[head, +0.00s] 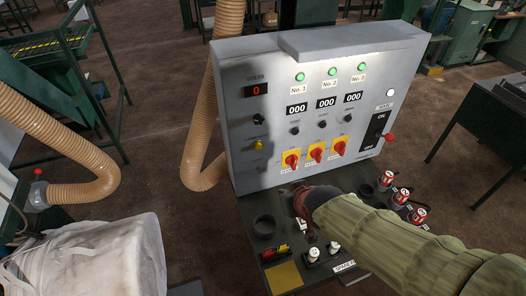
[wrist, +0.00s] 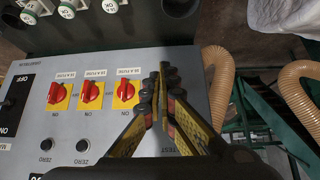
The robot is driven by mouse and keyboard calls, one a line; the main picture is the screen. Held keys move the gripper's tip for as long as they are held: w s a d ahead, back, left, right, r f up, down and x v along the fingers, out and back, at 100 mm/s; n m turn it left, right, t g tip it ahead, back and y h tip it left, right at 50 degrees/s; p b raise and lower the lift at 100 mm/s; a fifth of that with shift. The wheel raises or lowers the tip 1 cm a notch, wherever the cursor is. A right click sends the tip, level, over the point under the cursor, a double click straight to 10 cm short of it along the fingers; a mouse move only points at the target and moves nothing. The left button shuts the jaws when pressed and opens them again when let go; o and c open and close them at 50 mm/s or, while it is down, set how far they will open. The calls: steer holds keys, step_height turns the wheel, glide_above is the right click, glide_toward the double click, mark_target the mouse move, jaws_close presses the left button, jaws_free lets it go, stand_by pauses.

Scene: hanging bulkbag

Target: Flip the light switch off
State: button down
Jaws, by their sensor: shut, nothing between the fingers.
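A grey control panel (head: 270,150) stands upright over a dark shelf. No switch is labelled as a light switch that I can read. A black MAIN switch plate (head: 376,130) marked ON is at the panel's right; it also shows at the left edge of the wrist view (wrist: 14,100). Three red rotary switches on yellow plates sit low on the panel, the middle one (head: 316,153) among them. My gripper (wrist: 160,77) is shut and empty, in front of the panel beside the rotary switches. In the head view my sleeved arm partly hides it.
The dark shelf (head: 249,212) below the panel carries fuses, a round black ring (head: 264,225) and several red-and-white plugs (head: 386,179). A tan hose (head: 205,100) passes at the panel's left. A white bulk bag (head: 95,260) is at the lower left.

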mark_target(259, 170)
steer(key=w+a+r+t+y+p, duration=0.1)
steer(key=w+a+r+t+p, duration=0.1)
steer(key=w+a+r, duration=0.1)
steer(key=w+r, duration=0.1)
steer(key=w, duration=0.1)
steer(key=shift+w+a+r+t, duration=0.2)
steer(key=shift+w+a+t, duration=0.1)
steer(key=shift+t, duration=0.1)
steer(key=x, duration=1)
steer(key=shift+s+f+b, duration=0.1)
steer(key=shift+f+b, duration=0.1)
steer(key=shift+b, duration=0.65)
steer(key=shift+s+t+b, duration=0.15)
steer(key=shift+t+b, duration=0.35)
steer(key=shift+b, duration=0.5)
steer(key=t+b, duration=0.1)
steer(key=b, duration=0.4)
steer(key=s+f+t+y+b, duration=0.1)
steer(key=t+b, duration=0.1)
steer(key=b, duration=0.4)
steer(key=shift+s+d+f+t, duration=0.2)
steer(key=shift+d+f+t, duration=0.05)
steer(key=shift+f+t, duration=0.05)
steer(key=b, duration=0.3)
steer(key=shift+s+f, duration=0.15)
steer(key=shift+f, duration=0.15)
steer(key=shift+s+d+f+b, duration=0.1)
steer(key=shift+s+f+b, duration=0.15)
steer(key=shift+f+b, duration=0.5)
